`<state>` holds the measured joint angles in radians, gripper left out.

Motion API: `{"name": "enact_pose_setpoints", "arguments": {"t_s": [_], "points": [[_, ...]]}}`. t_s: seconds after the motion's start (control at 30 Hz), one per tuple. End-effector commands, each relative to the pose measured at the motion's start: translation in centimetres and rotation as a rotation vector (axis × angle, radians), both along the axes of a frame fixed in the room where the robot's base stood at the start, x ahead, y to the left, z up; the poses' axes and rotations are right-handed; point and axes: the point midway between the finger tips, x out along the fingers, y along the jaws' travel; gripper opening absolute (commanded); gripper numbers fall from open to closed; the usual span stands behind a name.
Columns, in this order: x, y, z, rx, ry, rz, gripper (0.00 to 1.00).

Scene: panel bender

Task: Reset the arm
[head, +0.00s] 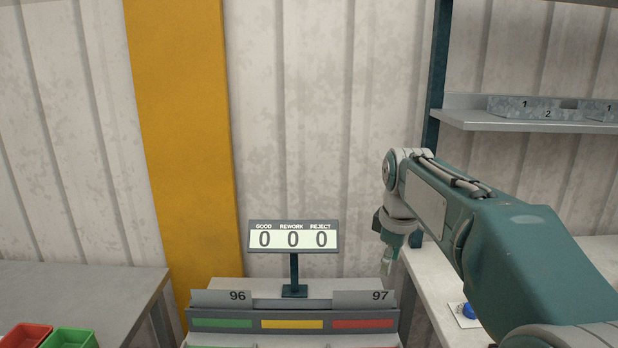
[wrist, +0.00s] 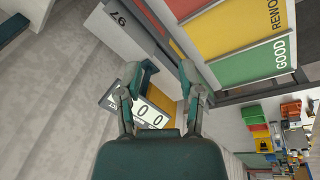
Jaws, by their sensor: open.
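My arm reaches in from the right in the head view, bent at the elbow, with its end hanging downward. My gripper (head: 387,258) shows small there, right of the counter display. In the wrist view my gripper (wrist: 164,75) has its two fingers spread apart, with nothing held between them. The counter display (head: 293,237) reads 0 under GOOD, REWORK and REJECT. Part of it also shows between and below the fingers in the wrist view (wrist: 150,113).
A stand (head: 290,313) with green, yellow and red strips bears labels 96 and 97. A grey table (head: 80,285) with red and green bins (head: 68,338) is at left. A shelf (head: 530,120) and a bench (head: 430,290) with a blue button (head: 468,310) are at right.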

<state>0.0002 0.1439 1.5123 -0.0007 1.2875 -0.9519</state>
Motion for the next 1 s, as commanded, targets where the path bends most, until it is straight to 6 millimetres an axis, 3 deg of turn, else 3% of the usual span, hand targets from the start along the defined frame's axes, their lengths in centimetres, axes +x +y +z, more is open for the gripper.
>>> {"name": "enact_pose_setpoints", "arguments": {"t_s": [0.23,0.53,1.0], "points": [[-5.5,0.0,0.7,0.042,-0.061,-0.182,0.49],[-11.9,0.0,0.0,0.107,-0.129,-0.399,0.49],[-21.5,0.0,-4.2,0.240,-0.229,-0.731,0.49]]}}
